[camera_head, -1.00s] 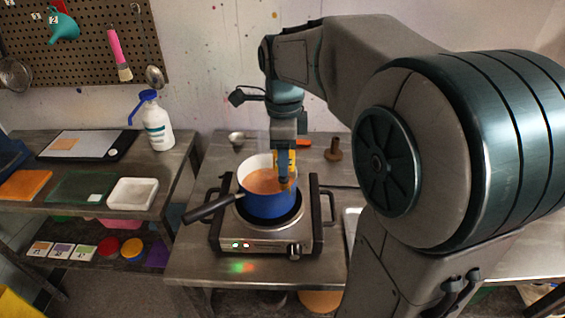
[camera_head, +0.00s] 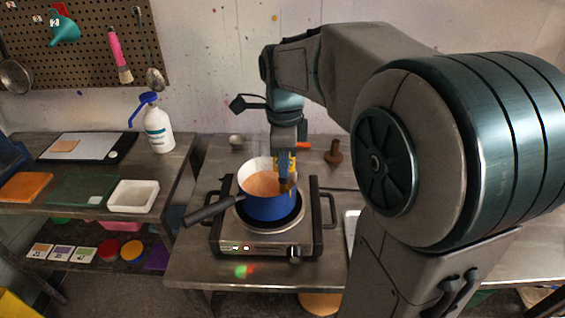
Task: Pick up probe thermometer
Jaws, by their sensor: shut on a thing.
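My gripper (camera_head: 285,183) points down at the right rim of a blue pot (camera_head: 269,207). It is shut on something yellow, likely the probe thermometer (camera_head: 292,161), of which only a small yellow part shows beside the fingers. The pot holds an orange-brown liquid and stands on a hot plate (camera_head: 266,243), its dark handle pointing left. The fingertips and the lower end of the held thing are hard to make out against the pot.
A small metal cup (camera_head: 236,141) and a brown wooden tool (camera_head: 333,152) stand behind the hot plate. An orange item (camera_head: 304,145) lies behind my gripper. A white spray bottle (camera_head: 157,127) and white tray (camera_head: 133,195) are on the left table. The front table edge is clear.

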